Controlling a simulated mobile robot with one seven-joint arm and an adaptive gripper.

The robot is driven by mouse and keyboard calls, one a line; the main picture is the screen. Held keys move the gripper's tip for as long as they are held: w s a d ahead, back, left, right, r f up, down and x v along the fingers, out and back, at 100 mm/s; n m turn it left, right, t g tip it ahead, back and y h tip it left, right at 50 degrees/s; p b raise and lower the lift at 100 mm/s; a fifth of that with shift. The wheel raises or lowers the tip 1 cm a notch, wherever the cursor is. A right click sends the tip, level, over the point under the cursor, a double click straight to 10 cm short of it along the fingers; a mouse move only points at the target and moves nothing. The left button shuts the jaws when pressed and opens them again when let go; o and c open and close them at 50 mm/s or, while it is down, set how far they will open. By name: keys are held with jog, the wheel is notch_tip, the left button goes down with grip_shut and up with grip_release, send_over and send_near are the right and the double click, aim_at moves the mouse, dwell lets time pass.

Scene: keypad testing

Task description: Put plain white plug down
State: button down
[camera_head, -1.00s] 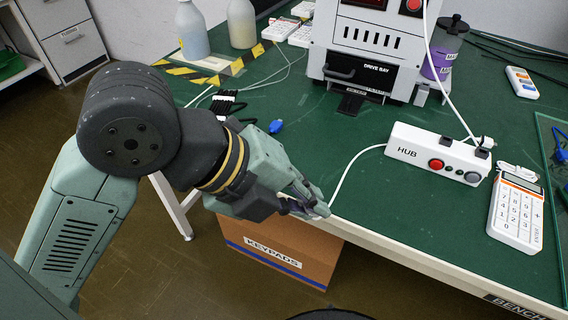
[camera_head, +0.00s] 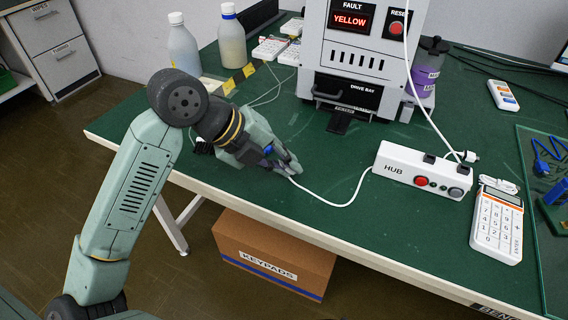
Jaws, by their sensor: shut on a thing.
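My gripper (camera_head: 288,168) is low over the green bench top (camera_head: 330,222), near its front edge and left of the hub. It is shut on the plain white plug at the end of a white cable (camera_head: 335,204). The plug itself is mostly hidden between the fingers. The cable runs right from the fingertips and curves up to the left end of the white hub box (camera_head: 425,172). I cannot tell whether the plug touches the bench. A blue plug (camera_head: 268,150) shows at the fingers; it seems to lie just behind them.
A grey machine with a drive bay (camera_head: 349,92) stands behind the hub, its display reading YELLOW. A white keypad (camera_head: 497,222) lies to the right. Two bottles (camera_head: 184,45) stand at the back left. A KEYPADS box (camera_head: 275,252) is under the bench. Bench around the cable is clear.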

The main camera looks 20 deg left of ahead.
jog(key=shift+f, duration=0.65)
jog(key=shift+f+b, duration=0.35)
jog(key=shift+b, duration=0.15)
jog(key=shift+f, duration=0.1)
jog(key=c, duration=1.7)
grip_release()
jog(key=shift+o, duration=0.2)
